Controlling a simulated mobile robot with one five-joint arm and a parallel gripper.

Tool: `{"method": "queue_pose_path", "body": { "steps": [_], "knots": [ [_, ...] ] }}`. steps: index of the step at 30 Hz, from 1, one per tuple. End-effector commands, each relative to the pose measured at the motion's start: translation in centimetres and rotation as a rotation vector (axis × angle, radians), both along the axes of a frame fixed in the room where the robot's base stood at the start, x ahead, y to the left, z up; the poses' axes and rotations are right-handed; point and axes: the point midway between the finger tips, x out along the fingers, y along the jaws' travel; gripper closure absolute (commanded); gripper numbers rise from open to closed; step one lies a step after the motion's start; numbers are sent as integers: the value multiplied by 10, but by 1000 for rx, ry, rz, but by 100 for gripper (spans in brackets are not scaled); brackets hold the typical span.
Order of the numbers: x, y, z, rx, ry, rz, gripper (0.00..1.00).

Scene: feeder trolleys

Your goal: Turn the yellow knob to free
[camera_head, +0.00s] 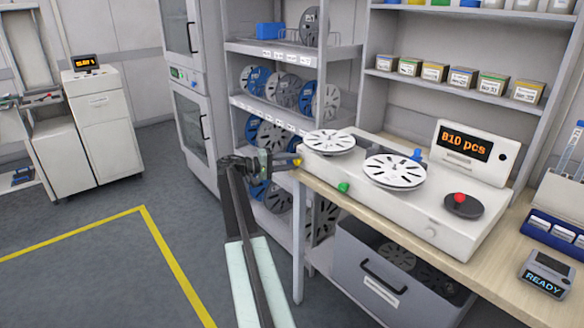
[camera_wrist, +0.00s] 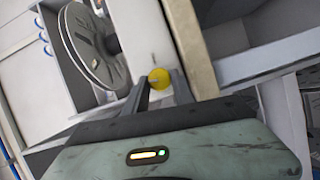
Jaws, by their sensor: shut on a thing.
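The yellow knob (camera_head: 298,161) is at the left end of the white reel machine (camera_head: 420,225) on the bench. My gripper (camera_head: 290,160) reaches it from the left and is shut on it. In the wrist view the yellow knob (camera_wrist: 159,79) sits between the two fingertips (camera_wrist: 160,84), with a pale line visible on its face. I cannot read any mark beside the knob.
Two white reels (camera_head: 394,171) lie on top of the machine. A green knob (camera_head: 343,187) is on its front, near my gripper. A display reads "810 pcs" (camera_head: 466,142). A reel rack (camera_head: 290,100) stands behind my gripper.

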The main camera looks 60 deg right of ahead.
Motion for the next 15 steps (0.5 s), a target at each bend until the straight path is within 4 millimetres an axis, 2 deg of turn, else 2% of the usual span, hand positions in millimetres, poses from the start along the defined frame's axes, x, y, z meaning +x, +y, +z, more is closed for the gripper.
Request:
{"method": "queue_pose_path", "body": {
  "steps": [1,15],
  "knots": [
    [0,1,-5,10,19,-2,100],
    [0,1,-2,47,131,0,100]
  ]
}}
